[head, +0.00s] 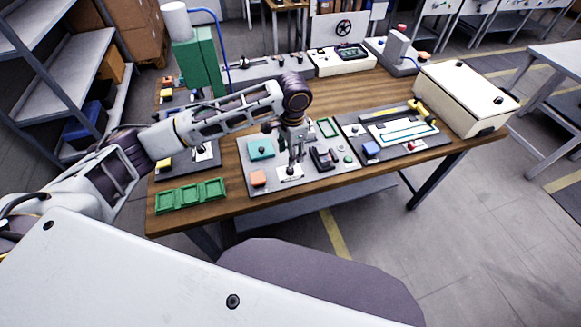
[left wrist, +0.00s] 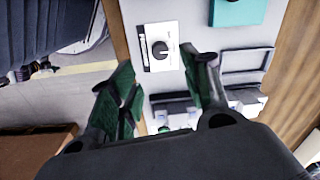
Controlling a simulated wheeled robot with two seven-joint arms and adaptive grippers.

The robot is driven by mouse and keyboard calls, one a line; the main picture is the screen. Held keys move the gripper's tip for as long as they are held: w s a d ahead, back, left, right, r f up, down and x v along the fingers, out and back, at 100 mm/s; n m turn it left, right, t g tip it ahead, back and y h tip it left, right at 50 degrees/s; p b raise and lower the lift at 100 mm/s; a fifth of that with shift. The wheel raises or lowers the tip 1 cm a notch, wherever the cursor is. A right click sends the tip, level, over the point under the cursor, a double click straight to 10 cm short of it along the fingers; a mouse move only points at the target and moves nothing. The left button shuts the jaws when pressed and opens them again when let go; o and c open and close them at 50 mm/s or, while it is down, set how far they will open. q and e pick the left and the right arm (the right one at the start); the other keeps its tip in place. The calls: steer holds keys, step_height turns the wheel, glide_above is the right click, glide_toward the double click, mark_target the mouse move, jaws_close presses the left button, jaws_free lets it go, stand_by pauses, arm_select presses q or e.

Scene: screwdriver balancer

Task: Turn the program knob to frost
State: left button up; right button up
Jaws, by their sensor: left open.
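The program knob (left wrist: 160,49) is a small round dark knob on a white label plate (left wrist: 158,30) in the left wrist view. Its pointer and the label's marks are too small to read. In the head view the label plate (head: 289,174) lies near the front edge of a grey panel, below my left gripper (head: 294,158). In the left wrist view my left gripper (left wrist: 162,70) is open and empty, its two green-padded fingers apart with the knob ahead between their tips. They look clear of the knob. My right gripper is not in view.
A teal block (head: 261,149), an orange block (head: 258,178) and a dark holder (head: 323,157) sit around the plate on the panel. Green trays (head: 190,195) lie to the left. A cream case (head: 466,96) stands at the table's right end.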

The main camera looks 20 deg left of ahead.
mark_target(290, 169)
arm_select(q)
step_height(290, 169, down, 8)
steer(key=shift+w+a+r, duration=0.1)
steer(key=shift+a+r, duration=0.05)
steer(key=shift+r, duration=0.05)
steer(key=shift+f, duration=0.65)
steer(key=c, duration=0.8)
jaws_close()
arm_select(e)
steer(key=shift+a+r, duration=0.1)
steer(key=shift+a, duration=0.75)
